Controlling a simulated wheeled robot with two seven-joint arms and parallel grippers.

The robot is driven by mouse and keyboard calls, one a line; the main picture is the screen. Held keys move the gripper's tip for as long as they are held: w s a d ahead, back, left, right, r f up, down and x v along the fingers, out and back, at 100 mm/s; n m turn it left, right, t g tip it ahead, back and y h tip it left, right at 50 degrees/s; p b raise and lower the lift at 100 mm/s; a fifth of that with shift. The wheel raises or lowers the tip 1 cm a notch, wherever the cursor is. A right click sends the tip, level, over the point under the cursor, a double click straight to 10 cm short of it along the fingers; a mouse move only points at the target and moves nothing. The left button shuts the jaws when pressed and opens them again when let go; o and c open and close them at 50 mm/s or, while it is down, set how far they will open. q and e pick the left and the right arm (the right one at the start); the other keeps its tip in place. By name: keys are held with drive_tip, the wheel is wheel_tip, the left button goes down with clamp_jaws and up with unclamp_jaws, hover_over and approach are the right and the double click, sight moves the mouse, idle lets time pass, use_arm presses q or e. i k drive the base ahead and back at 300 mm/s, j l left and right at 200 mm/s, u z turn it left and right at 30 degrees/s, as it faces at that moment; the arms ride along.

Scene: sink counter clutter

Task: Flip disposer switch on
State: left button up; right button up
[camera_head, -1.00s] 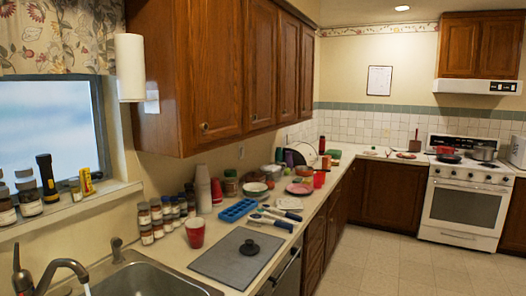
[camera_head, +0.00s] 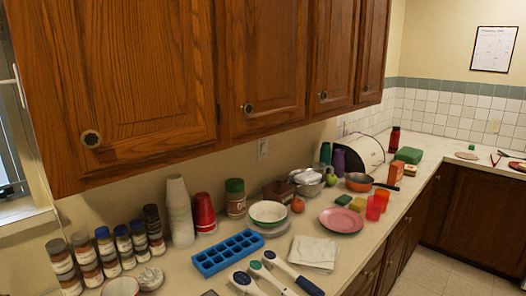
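Any switch position cannot be made out. Neither of my grippers is in view. The sink and faucet are out of view.
The cabinets (camera_head: 265,65) overhang the counter. Below the nearer plate stand a cup stack (camera_head: 180,212), red cups (camera_head: 204,213), a green-lidded jar (camera_head: 235,198) and a bowl (camera_head: 268,213). A blue ice tray (camera_head: 228,252), brushes (camera_head: 272,282) and a cloth (camera_head: 313,252) lie in front.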

sight(264, 146)
drive_tip(key=k+l, duration=0.1)
drive_tip(key=k, duration=0.25)
drive_tip(key=i+l, duration=0.4)
drive_tip(key=l, duration=0.2)
drive_tip(key=i+l+z, duration=0.1)
drive_tip(key=i+l, duration=0.3)
drive_tip(key=l, duration=0.2)
drive_tip(key=i+l, duration=0.4)
drive_tip(key=l, duration=0.2)
drive_tip(key=i+l+z, duration=0.1)
drive_tip(key=i+l, duration=0.5)
drive_tip(key=i, duration=0.45)
